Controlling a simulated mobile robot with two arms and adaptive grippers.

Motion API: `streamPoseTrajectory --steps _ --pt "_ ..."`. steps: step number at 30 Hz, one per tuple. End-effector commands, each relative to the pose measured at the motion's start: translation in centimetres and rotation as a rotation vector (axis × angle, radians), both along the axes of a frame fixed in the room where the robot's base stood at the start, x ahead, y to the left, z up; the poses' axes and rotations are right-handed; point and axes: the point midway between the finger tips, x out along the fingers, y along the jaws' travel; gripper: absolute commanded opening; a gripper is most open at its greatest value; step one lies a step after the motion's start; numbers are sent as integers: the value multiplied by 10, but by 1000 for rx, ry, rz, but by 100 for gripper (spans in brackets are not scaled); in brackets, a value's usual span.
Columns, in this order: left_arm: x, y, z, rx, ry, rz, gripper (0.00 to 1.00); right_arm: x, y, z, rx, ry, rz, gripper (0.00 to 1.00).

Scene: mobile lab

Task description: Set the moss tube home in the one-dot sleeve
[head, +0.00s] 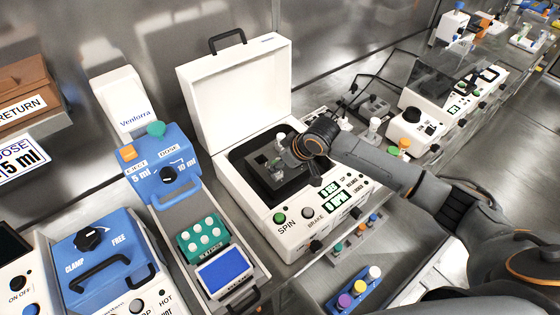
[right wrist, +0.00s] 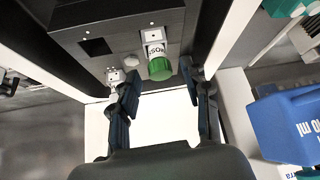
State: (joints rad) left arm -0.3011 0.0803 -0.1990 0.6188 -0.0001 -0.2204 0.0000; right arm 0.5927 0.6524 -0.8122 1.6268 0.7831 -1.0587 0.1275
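The moss tube (right wrist: 155,50), white-labelled with a green cap, stands at the dark sleeve block (right wrist: 120,35) in the right wrist view. How deep it sits is unclear. An empty square opening (right wrist: 97,47) shows beside it. Small pale marks lie near both positions, too small to count surely. My right gripper (right wrist: 160,82) is open, with its fingers spread either side of the green cap and gaps on both sides. In the head view, my right gripper (head: 287,157) is over the block inside the open white centrifuge (head: 293,236). My left gripper is out of view.
The centrifuge's raised lid (head: 236,85) stands behind the block. A blue dispenser (head: 163,165) and a teal vial tray (head: 203,238) are to the left. A blue rack (head: 358,289) with several capped tubes stands in front. More instruments line the bench at right.

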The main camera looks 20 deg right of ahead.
Motion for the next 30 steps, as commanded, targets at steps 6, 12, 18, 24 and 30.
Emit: streamPoseTrajectory --steps 6,12,18,24,30 --pt "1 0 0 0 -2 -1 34 0 0 1 -1 0 -1 47" --pt "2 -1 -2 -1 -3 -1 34 -3 -3 19 -1 -3 1 47" --pt "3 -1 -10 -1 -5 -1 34 -24 -16 56 -2 -4 0 47" --pt "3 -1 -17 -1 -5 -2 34 -43 -27 90 -2 -4 0 47" --pt "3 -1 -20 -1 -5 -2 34 -53 -33 110 0 -1 -1 47"
